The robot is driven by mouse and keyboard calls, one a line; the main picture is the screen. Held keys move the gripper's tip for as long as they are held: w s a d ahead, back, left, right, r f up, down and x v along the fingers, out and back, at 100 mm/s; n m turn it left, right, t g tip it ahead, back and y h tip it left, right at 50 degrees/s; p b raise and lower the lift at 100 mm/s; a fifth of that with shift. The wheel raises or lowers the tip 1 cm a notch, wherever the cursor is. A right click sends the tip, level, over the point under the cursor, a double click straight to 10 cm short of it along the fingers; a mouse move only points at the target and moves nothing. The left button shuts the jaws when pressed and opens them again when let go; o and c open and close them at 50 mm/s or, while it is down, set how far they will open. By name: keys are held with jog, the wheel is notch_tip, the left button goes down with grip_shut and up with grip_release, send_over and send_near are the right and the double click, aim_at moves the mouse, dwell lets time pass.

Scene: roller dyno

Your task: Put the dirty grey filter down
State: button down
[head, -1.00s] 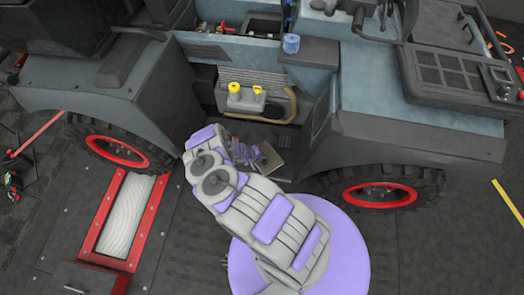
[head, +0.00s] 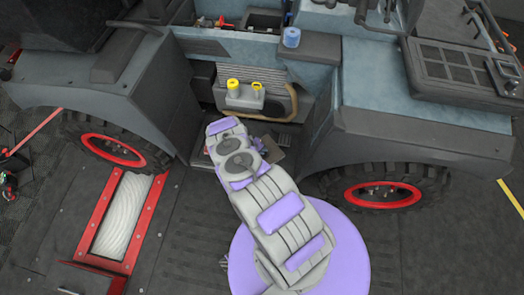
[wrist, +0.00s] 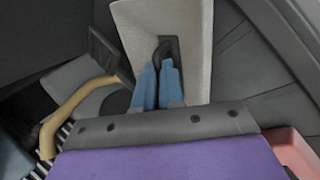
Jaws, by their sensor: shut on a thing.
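The filter (wrist: 195,45) shows in the wrist view as a pale grey-beige panel with a dark handle in a recess. My gripper (wrist: 158,68) has its blue fingers close together on that dark handle. In the head view my arm covers most of the gripper.
A grey container with yellow caps (head: 243,95) and a tan hose (head: 293,105) are in the bay beyond my arm. Red-rimmed wheels (head: 383,194) flank it. A red-framed roller (head: 122,215) lies in the floor at left. A blue roll (head: 291,37) stands above the bay.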

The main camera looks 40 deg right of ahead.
jog(key=shift+d, duration=0.2)
jog(key=c, duration=1.7)
grip_release()
jog(key=shift+d, duration=0.1)
jog(key=o, duration=0.5)
jog(key=shift+a+r, duration=0.1)
jog(key=shift+a, duration=0.2)
jog(key=shift+c, duration=0.2)
jog(key=shift+a, duration=0.15)
jog(key=shift+r, duration=0.1)
